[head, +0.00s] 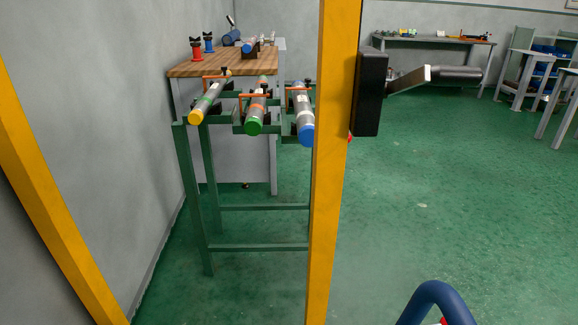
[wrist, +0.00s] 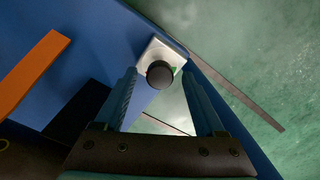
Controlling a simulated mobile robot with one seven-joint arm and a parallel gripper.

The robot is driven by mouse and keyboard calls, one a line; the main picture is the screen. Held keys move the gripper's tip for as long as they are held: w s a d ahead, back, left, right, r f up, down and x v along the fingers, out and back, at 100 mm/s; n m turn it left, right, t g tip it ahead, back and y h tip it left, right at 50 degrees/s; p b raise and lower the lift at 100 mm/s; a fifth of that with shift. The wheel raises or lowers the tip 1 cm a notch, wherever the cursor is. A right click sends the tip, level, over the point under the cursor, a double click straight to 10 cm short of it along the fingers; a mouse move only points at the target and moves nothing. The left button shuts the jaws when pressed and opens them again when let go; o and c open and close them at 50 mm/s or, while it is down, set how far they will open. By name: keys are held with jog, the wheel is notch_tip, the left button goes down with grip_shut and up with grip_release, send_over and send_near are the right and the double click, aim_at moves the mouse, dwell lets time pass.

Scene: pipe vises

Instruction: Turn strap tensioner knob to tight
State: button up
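The plate is on a blue surface (wrist: 112,35). An orange strap-like band (wrist: 34,72) crosses the blue surface at the left. My gripper (wrist: 160,80) is open, with one finger on each side of the knob in the picture. I cannot tell whether either finger touches it. I cannot make out this knob or my gripper in the head view.
Yellow posts (head: 335,170) stand close in the head view; one carries a black box (head: 370,92) with a lever. Behind, capped pipes (head: 255,115) lie on a green rack (head: 195,180) before a wooden-topped bench (head: 185,68). Green floor (head: 450,200) is open at the right.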

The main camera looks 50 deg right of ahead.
notch_tip(320, 180, up, 13)
jog(key=p, duration=0.8)
jog(key=shift+p, duration=0.3)
jog(key=shift+w, duration=0.15)
